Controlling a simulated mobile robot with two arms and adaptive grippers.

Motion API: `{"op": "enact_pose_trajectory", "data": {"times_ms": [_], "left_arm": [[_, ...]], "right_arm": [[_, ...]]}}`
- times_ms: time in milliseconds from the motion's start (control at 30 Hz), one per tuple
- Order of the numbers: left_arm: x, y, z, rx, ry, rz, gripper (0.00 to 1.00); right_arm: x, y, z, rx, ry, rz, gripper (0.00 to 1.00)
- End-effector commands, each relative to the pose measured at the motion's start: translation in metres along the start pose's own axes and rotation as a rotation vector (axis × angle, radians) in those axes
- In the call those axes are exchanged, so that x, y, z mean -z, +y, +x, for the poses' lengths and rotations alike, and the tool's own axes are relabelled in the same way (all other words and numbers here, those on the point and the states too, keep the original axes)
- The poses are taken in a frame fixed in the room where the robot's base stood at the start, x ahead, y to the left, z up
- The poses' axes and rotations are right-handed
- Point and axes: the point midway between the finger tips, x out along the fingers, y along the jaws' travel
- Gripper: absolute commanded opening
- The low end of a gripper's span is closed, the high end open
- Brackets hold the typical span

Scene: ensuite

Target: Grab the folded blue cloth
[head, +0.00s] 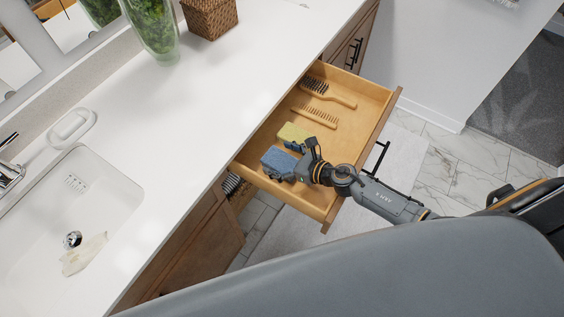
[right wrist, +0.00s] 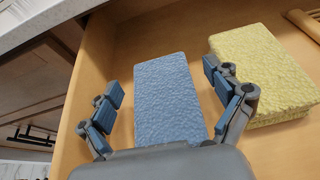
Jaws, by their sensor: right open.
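The folded blue cloth (head: 277,160) lies in the open wooden drawer, at the drawer's near-left end in the head view. In the right wrist view the blue cloth (right wrist: 169,98) is a flat, textured block between the two fingers. My right gripper (head: 289,163) is over the drawer at the cloth. In the right wrist view my right gripper (right wrist: 165,98) is open, with one finger on each side of the cloth and a visible gap on the left. The lower end of the cloth is hidden behind the gripper's body. My left gripper does not show.
A folded yellow cloth (head: 293,134) lies close beside the blue one; it also shows in the right wrist view (right wrist: 268,72). A comb (head: 317,117) and a brush (head: 328,94) lie farther along the drawer (head: 362,98). The white counter (head: 215,85) edges the drawer.

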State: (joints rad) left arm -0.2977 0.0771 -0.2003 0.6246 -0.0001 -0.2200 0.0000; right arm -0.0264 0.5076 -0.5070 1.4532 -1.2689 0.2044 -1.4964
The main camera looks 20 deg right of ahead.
Motion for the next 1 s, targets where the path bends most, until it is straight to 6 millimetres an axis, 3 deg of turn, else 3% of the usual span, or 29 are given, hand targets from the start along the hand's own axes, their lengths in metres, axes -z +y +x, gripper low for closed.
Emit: {"op": "enact_pose_trajectory", "data": {"times_ms": [100,367,667,1000], "left_arm": [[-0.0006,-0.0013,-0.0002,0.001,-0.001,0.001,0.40],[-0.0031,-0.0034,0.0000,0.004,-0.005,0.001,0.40],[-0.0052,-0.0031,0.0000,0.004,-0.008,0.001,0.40],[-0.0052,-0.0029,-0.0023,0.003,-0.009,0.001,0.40]], "right_arm": [[-0.0002,-0.0002,0.0136,0.001,0.000,0.001,0.91],[0.0006,0.0001,0.0166,0.000,0.001,-0.001,0.91],[0.0006,0.0001,0.0163,0.000,0.001,-0.001,0.34],[-0.0026,-0.0002,0.0150,0.000,0.001,-0.001,0.32]]}}
